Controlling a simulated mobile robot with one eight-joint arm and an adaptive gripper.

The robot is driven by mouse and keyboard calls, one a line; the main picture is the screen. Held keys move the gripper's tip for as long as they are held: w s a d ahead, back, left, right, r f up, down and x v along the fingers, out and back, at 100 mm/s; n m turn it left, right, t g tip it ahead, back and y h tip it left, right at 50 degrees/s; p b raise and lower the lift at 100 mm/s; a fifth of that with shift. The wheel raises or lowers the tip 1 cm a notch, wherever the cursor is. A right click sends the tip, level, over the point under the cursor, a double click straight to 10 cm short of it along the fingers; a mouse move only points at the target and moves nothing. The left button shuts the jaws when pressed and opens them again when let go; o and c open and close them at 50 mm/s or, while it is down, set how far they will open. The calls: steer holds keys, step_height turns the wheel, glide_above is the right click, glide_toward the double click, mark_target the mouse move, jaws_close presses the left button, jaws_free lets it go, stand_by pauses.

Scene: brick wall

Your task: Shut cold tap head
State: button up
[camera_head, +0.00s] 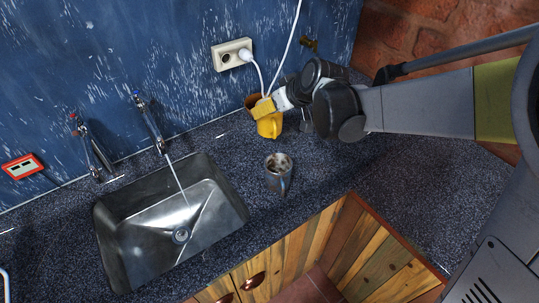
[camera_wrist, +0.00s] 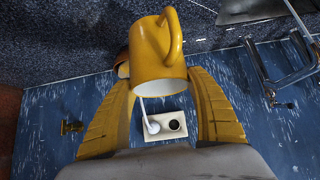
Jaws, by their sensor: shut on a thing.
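The cold tap (camera_head: 150,122) stands on the right behind the sink, with a blue-marked head (camera_head: 138,97) at its top. Water runs from its spout into the sink (camera_head: 122,262). The tap also shows at the right of the wrist view (camera_wrist: 283,80). My gripper (camera_head: 262,108) is well to the right of the tap, near the wall. It is shut on a yellow mug (camera_wrist: 158,62), which sits between the yellow fingers and also shows in the head view (camera_head: 270,127). Whether the mug touches the counter is unclear.
The red-marked hot tap (camera_head: 88,148) stands left of the cold one. A brown pot (camera_head: 252,101) is behind the yellow mug. A cable runs from the wall socket (camera_head: 231,54).

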mark_target(270, 135)
step_height(270, 135, down, 10)
steer(key=b, duration=0.4)
steer(key=shift+w+f, duration=0.1)
steer(key=shift+f, duration=0.1)
steer(key=shift+f+b, duration=0.1)
steer(key=shift+b, duration=0.2)
steer(key=shift+f, duration=0.15)
steer(key=o, duration=1.4)
steer(key=shift+r, duration=0.2)
